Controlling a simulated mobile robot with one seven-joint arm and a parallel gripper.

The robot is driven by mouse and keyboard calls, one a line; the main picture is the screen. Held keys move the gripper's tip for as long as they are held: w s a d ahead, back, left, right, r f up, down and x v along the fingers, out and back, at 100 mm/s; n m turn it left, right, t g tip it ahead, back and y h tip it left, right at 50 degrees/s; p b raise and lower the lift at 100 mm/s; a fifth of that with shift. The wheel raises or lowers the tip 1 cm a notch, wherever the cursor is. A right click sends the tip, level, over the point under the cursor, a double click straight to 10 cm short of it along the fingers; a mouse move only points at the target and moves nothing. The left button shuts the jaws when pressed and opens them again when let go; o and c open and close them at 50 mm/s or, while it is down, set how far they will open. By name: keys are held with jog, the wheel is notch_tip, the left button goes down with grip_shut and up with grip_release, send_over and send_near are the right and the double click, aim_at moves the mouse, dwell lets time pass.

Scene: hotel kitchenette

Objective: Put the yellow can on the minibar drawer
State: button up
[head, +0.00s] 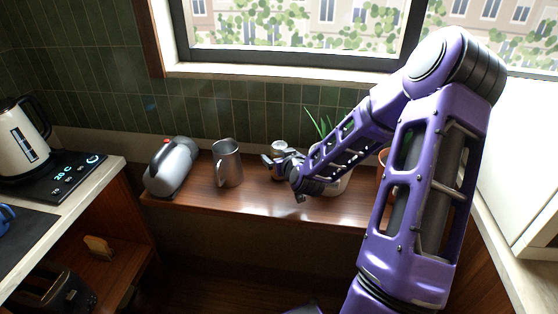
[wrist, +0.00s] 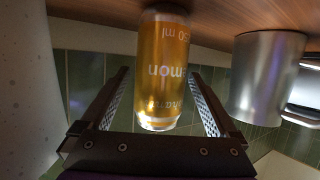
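The yellow can (wrist: 163,70) appears upside down in the wrist view, with its end against the wooden shelf (wrist: 225,18) at the top of that picture. My gripper (wrist: 160,80) is open, with one finger on each side of the can and a visible gap to both. In the head view my gripper (head: 272,162) is low over the window shelf, beside a small silvery top (head: 279,146) that looks like the can's. The rest of the can is hidden there. I cannot make out a minibar drawer in either view.
A potted plant (head: 322,125) is partly behind my arm. A kettle (head: 22,133) is on the left counter. A toaster (head: 57,290) is below.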

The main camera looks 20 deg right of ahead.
grip_shut()
jog(key=shift+r, duration=0.1)
dwell(0.3)
